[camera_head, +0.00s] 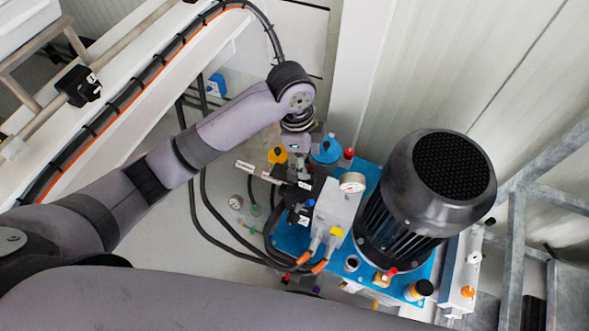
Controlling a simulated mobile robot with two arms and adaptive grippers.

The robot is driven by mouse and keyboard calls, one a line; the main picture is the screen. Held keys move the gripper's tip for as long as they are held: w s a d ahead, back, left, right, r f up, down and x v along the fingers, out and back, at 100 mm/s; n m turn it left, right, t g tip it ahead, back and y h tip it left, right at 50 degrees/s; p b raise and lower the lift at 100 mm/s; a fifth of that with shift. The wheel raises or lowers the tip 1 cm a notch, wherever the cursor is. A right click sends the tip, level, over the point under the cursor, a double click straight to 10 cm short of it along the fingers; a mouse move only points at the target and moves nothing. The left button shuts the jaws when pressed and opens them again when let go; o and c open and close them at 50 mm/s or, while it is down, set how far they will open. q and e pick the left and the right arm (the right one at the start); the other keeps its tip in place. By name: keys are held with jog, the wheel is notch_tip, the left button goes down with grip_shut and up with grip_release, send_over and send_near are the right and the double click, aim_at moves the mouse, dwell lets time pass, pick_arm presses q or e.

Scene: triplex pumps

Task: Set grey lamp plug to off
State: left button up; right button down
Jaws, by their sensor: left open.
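I cannot make out a grey lamp plug with certainty in the head view. My left arm reaches in from the left, and its wrist bends down over the pump unit. My left gripper (299,168) is open and points down at the cluster of valves and fittings left of the motor. Its fingertips are small and hard to separate from the dark parts beneath, and I see nothing held in it. My right gripper is not in view.
A large black motor (440,180) stands on a blue base plate (293,239), close right of my gripper. A pressure gauge (352,183) sits between them. Dark hoses (203,205) loop across the floor. A blue fitting (217,85) is on the wall; a grey metal frame (516,250) stands right.

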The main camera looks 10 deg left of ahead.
pick_arm(q)
notch_tip(320, 180, up, 4)
jog(key=f+m+y, duration=0.1)
jog(key=m+y, duration=0.1)
send_over(294, 169)
notch_tip(294, 169, down, 17)
jog(key=shift+r+b, duration=0.2)
jog(key=shift+b, duration=0.25)
jog(key=shift+c, duration=0.5)
grip_shut()
